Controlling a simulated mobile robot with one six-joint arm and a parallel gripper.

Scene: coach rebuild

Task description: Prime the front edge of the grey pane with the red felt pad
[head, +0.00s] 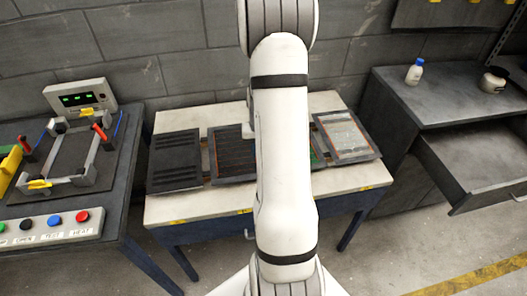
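A light grey pane (345,136) with a thin orange line around it lies in a dark tray at the right of the pale-topped table; it may be the grey pane. A dark panel with an orange line (232,153) lies in the middle, partly hidden behind my arm. A dark grey slotted panel (176,160) lies at the left. I see no red felt pad that I can make out. My arm crosses the middle of the head view and covers part of the table. My gripper is not in view.
The pale table (172,208) has a bare front strip. At the left, a bench holds a clamp fixture (75,155), a display box (79,97) and a button panel (50,228). At the right, a dark cabinet carries a white bottle (414,73); its drawer (480,165) stands open.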

